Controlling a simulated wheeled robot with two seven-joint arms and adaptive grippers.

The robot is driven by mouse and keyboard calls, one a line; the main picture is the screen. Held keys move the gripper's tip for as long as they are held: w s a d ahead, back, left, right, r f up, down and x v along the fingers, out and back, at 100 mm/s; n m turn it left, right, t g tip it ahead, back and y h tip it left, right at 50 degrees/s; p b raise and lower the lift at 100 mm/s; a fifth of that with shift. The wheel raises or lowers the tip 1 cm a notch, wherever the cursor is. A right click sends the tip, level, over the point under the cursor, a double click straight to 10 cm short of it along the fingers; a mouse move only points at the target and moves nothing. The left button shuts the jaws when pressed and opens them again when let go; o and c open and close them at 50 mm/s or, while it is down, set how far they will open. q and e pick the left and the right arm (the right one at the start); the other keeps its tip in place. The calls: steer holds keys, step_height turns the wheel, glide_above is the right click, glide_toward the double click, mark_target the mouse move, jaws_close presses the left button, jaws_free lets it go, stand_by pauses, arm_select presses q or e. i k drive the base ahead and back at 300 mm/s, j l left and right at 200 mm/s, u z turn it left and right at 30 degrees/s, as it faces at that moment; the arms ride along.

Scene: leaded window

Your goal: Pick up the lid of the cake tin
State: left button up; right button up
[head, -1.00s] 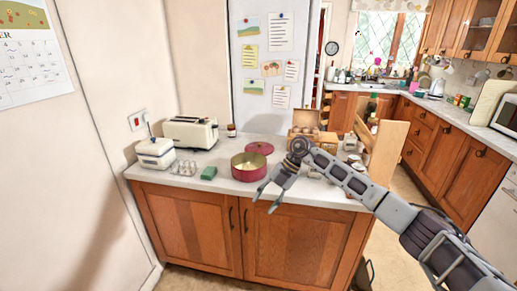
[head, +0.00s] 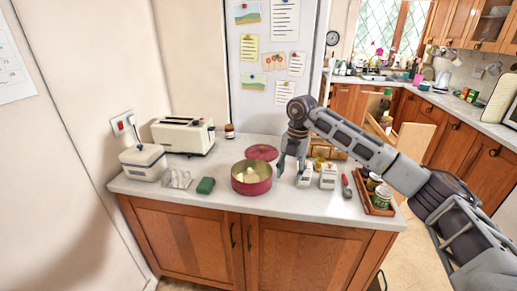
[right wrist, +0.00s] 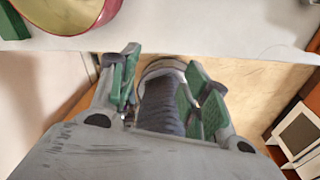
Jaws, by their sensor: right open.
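The cake tin (head: 251,185) is red with a pale inside, open, and stands on the worktop with pale pieces in it. Its flat red lid (head: 262,152) lies on the worktop just behind it. My right gripper (head: 291,168) is open and empty, pointing down to the right of the tin and lid, apart from the lid. In the right wrist view its green-padded fingers (right wrist: 163,88) are spread with nothing between the pads. The tin (right wrist: 60,12) shows there at the top left; the lid does not. My left gripper is not in view.
A green sponge (head: 205,186), a toaster (head: 184,136) and a white box (head: 143,162) stand left of the tin. Small white containers (head: 328,176), a red-handled tool (head: 346,186) and a wooden tray of jars (head: 364,202) are to the right.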

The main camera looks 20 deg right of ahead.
mark_target(267, 153)
steer(key=i, duration=1.35)
